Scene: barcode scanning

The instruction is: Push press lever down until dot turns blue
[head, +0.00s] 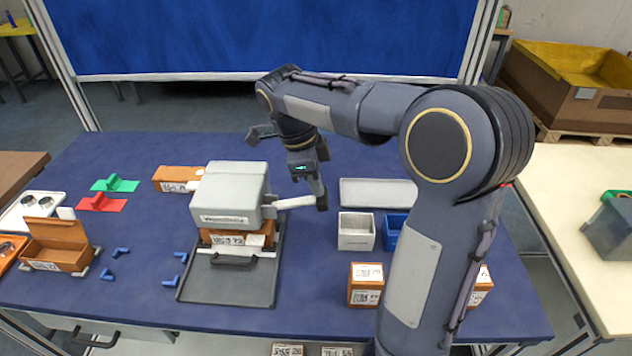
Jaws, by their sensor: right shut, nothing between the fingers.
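The press (228,193) is a grey box-shaped machine on a dark tray, left of the middle of the blue table. An orange-brown box with a printed label (238,239) sits under its head. The light-coloured press lever (293,203) sticks out from its right side, about level. My right gripper (321,205) is shut and empty, pointing down at the lever's outer end; it looks close to or touching it, but I cannot tell which. A small green display glows on my wrist. I cannot make out the dot. My left gripper is not in view.
A white bin (356,231), a blue bin (393,232) and a labelled box (366,284) stand right of the press. A grey tray (378,192) lies behind them.

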